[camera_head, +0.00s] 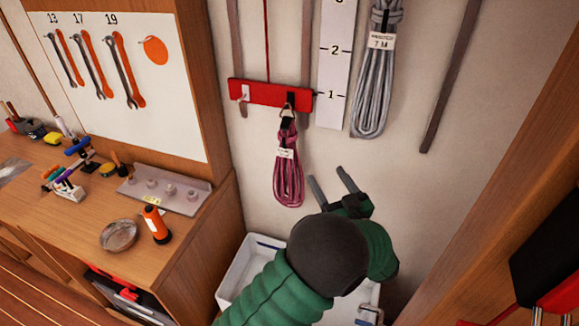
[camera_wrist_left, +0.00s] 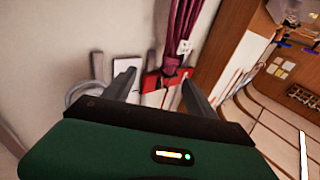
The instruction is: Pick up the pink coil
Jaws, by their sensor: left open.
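The pink coil (camera_head: 288,175) hangs from a dark hook on a red rail (camera_head: 262,93) on the wall, with a white tag near its top. My left gripper (camera_head: 328,175) is open and empty, to the right of the coil's lower part, with a gap between them in the picture. In the left wrist view the pink coil (camera_wrist_left: 182,28) shows beyond the open fingers (camera_wrist_left: 158,78), toward the top, with the red rail behind the fingertips. The coil is not between the fingers. My right gripper is not in view.
A grey coil (camera_head: 376,80) hangs to the right of a white numbered board (camera_head: 335,60). A white bin (camera_head: 238,272) stands below, partly hidden by my arm. A wooden workbench (camera_head: 195,235) with an orange flashlight (camera_head: 156,224) and a bowl (camera_head: 118,235) is at left.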

